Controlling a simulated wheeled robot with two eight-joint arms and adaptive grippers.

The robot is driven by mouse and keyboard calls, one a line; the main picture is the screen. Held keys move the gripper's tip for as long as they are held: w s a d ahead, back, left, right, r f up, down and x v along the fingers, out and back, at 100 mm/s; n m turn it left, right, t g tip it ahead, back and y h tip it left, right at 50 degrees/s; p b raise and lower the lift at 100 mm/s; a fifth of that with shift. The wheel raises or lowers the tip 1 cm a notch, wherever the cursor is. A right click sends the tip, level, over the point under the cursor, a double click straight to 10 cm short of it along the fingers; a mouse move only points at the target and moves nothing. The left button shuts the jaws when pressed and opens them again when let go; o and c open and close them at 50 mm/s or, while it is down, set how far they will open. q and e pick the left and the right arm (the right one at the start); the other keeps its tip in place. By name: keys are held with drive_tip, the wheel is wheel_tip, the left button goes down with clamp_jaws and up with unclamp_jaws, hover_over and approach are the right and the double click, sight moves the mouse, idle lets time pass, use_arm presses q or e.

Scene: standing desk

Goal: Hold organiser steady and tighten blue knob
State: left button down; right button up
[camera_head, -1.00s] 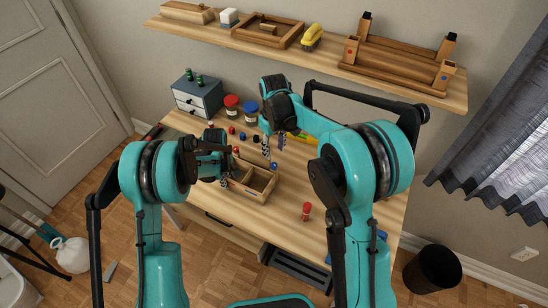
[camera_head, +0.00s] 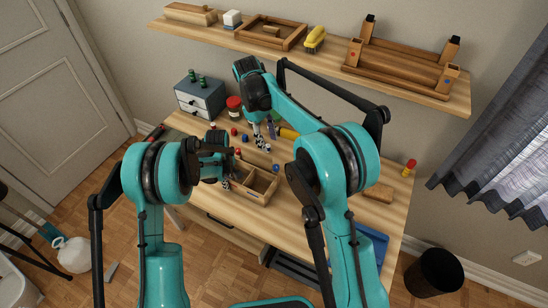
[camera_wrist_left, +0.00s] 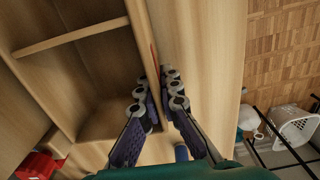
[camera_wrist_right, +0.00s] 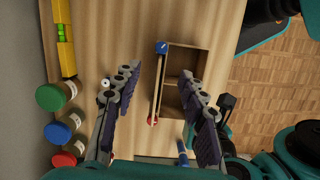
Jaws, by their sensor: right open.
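The organiser (camera_head: 262,200) is an open wooden box with compartments near the desk's front edge. Its blue knob (camera_head: 276,168) is at the back right corner and shows clearly in the right wrist view (camera_wrist_right: 162,47). A red knob (camera_wrist_right: 152,120) is on the same side. My left gripper (camera_head: 227,178) is at the organiser's left end. In the left wrist view its fingers (camera_wrist_left: 158,97) straddle a wall closely, one inside and one outside. My right gripper (camera_head: 265,131) is open and empty behind the organiser, apart from the blue knob.
Jars with green (camera_wrist_right: 50,97), blue (camera_wrist_right: 57,134) and red (camera_wrist_right: 64,160) lids stand near the back, beside a yellow level (camera_wrist_right: 65,45). A grey drawer unit (camera_head: 200,97) is at the back left. A shelf (camera_head: 330,62) overhangs the desk. Small parts lie behind the organiser.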

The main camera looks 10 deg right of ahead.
sight(271, 158)
drive_tip(key=f+n, duration=0.1)
drive_tip(key=f, duration=0.2)
drive_tip(key=s+d+f+h, duration=0.1)
drive_tip(key=f, duration=0.3)
drive_tip(key=f+n, duration=0.1)
drive_tip(key=f, duration=0.3)
drive_tip(key=shift+s+d+f+n+g+h, duration=0.2)
drive_tip(key=shift+d+n+g+h, duration=0.1)
drive_tip(key=shift+d+g+h, duration=0.1)
drive_tip(key=shift+r, duration=0.1)
clamp_jaws()
